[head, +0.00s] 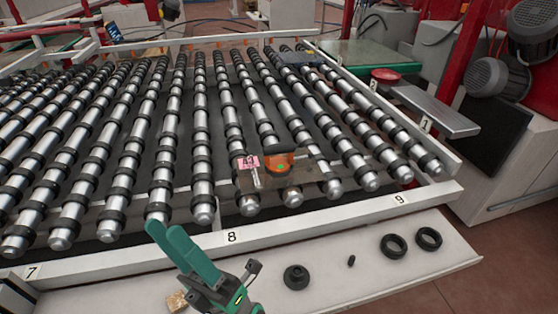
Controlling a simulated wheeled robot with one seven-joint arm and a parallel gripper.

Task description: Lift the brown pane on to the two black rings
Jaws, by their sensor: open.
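The brown pane (298,177) is see-through and lies on the near ends of the rollers. An orange and black handled piece (278,162) sits on it, and a pink label (247,162) shows at its left. Two black rings (393,245) and (428,238) lie flat, side by side and apart, on the white ledge at the front right. My gripper (166,230) has green fingers and is open and empty. It is in front of the rollers, to the left of the pane and nearer to me.
A black round part (296,278), a small black piece (351,261) and a tan block (177,301) lie on the white ledge (335,288). A white numbered rail (300,223) runs between the ledge and the rollers. A metal shelf (435,110) stands at the right.

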